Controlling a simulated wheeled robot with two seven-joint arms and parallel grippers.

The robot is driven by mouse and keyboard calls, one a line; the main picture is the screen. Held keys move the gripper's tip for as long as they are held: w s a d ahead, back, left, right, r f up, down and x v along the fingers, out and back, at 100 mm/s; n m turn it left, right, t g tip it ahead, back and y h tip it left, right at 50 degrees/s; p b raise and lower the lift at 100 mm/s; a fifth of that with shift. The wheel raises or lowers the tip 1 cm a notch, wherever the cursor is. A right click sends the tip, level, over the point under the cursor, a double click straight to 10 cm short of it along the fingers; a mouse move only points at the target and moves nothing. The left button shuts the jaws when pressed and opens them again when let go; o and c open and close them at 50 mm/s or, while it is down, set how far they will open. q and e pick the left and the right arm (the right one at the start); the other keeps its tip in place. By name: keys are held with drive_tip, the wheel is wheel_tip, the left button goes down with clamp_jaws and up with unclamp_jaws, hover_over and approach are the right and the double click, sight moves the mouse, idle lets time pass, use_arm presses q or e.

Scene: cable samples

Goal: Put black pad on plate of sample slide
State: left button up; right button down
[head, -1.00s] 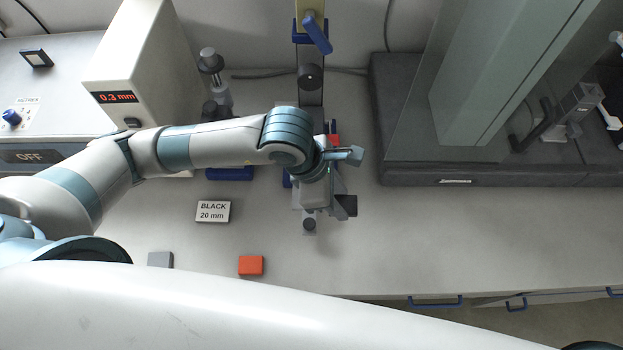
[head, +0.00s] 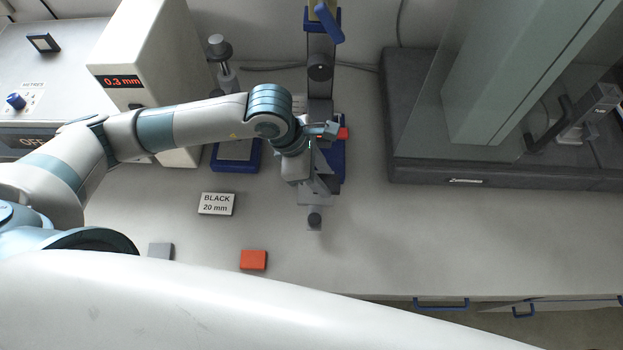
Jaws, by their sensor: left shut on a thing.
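My left gripper (head: 326,188) points down over the front of the blue-based stand, just behind the small black knob (head: 314,220) of the sample slide. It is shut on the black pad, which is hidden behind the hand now. Part of the grey sample slide (head: 312,200) shows below the gripper. Its plate is mostly covered by the hand, so I cannot tell whether the pad touches it. The stand's blue base (head: 338,168) shows to the right of the hand. My right gripper is out of view.
A white "BLACK 20 mm" label (head: 216,203), a grey block (head: 160,251) and an orange block (head: 254,260) lie at the front left. A 0.3 mm display box (head: 150,75) stands behind. A glass cabinet on a dark base (head: 480,173) stands right. The front right bench is clear.

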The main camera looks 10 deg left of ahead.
use_arm(q)
drive_tip(key=w+a+f, duration=0.2)
drive_tip(key=a, duration=0.1)
drive_tip(key=shift+w+f+b, duration=0.2)
drive_tip(key=shift+w+b, duration=0.1)
drive_tip(key=shift+b, duration=0.1)
drive_tip(key=shift+f+b, duration=0.8)
drive_tip(key=shift+f, duration=1.2)
drive_tip(key=shift+f, duration=0.15)
drive_tip(key=o, duration=1)
drive_tip(key=shift+o, duration=0.2)
drive_tip(key=shift+r, duration=0.2)
